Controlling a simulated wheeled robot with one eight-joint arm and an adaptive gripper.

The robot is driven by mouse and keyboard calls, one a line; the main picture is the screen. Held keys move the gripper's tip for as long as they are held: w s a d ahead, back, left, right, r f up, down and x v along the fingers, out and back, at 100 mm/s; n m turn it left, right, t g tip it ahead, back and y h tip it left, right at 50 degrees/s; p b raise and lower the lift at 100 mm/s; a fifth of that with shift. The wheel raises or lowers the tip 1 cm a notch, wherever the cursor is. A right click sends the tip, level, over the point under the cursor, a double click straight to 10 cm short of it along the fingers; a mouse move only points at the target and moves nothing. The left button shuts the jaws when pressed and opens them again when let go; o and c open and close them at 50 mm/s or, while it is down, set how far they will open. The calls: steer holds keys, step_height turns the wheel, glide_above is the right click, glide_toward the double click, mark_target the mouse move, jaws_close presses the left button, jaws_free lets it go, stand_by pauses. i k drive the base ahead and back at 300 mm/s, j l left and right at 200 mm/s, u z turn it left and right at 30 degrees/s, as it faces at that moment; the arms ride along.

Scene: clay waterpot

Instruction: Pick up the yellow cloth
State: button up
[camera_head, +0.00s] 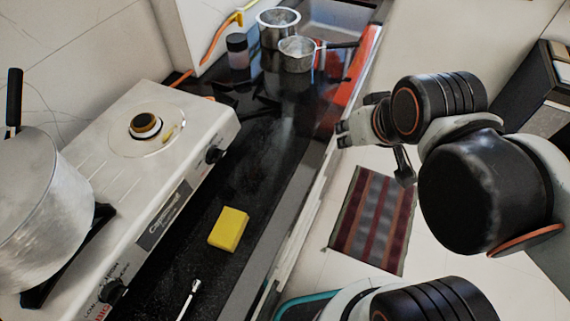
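The yellow cloth (228,229) is a small, thick rectangular block shape lying flat on the black countertop (262,170), in front of the stove. Nothing touches it or covers it. My gripper (342,135) is at the upper right of the cloth, beyond the counter's front edge and over the floor side. It is well apart from the cloth.
A white gas stove (185,125) with a large metal pot (40,205) stands left of the cloth. A metal-tipped rod (190,297) lies nearer. A dark-lidded jar (237,50) and metal pots (297,53) stand at the back. A striped mat (372,220) is on the floor.

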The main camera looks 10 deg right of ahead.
mark_target(227, 233)
steer(key=k+l+u, duration=0.2)
steer(key=u, duration=1.15)
steer(key=j+u, duration=0.15)
steer(key=j, duration=0.35)
steer(key=i+j+u, duration=0.1)
steer(key=j, duration=0.35)
steer(key=k+j+z, duration=0.3)
steer(key=i+l+u, duration=0.4)
steer(key=k+j, duration=0.05)
steer(key=k, duration=0.05)
